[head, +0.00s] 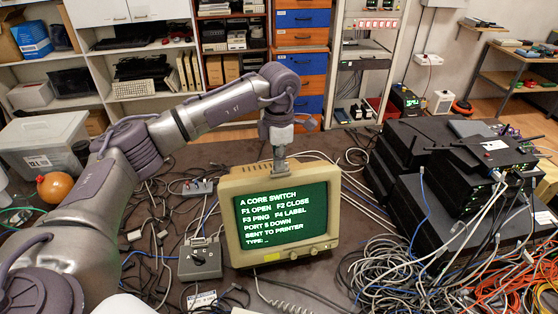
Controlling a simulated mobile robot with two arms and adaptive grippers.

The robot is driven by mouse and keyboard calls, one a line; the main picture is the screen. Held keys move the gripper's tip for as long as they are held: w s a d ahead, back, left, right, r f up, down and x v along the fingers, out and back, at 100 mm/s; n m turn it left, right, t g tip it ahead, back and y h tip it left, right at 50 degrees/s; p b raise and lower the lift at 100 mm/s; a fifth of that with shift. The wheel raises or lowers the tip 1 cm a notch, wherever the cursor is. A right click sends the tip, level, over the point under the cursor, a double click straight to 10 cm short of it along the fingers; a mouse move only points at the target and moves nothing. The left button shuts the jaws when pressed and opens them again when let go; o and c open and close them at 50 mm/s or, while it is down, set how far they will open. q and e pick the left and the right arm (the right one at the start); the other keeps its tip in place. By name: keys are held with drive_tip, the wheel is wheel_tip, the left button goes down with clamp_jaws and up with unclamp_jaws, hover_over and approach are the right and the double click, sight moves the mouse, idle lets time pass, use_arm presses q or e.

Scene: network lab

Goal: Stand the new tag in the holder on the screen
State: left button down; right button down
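A beige monitor (230,226) stands upright on the dark table, its green screen (285,215) lit with white text. The text reads "A CORE SWITCH" and "SENT TO PRINTER", among other lines. My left gripper (279,160) points down at the middle of the monitor's top edge, touching it or just above it. Its fingers are small and close together, and I cannot tell whether a tag is between them. No tag holder is clearly seen; the gripper covers that part of the top. A small white label-like piece (202,299) lies at the front left. My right gripper is out of view.
A grey switch box (200,258) stands left of the monitor, with a power strip (197,187) behind it. Loose cables cover much of the table. Black network units (455,165) are stacked at the right, above a heap of coloured cables (430,270).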

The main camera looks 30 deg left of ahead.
use_arm(q)
drive_tip(key=c, duration=1.2)
unclamp_jaws()
drive_tip(key=shift+c, duration=0.2)
wheel_tip(320, 180, up, 12)
